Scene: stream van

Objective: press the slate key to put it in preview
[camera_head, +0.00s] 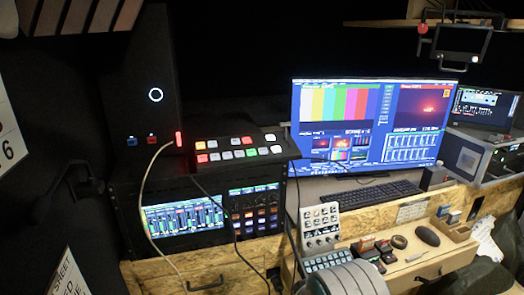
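A dark video switcher panel (287,142) with two rows of lit keys sits on top of the rack, left of the large monitor. Key labels are too small to read, so I cannot tell which is the slate key. A grey rounded part of my arm shows at the bottom centre. My gripper's fingers are not visible.
A large monitor (375,125) shows colour bars and a red picture. Below are a keyboard (370,194), a white button panel (320,224), a mouse (428,235) and small items on a wooden desk. A pale cable (147,190) hangs left of the switcher.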

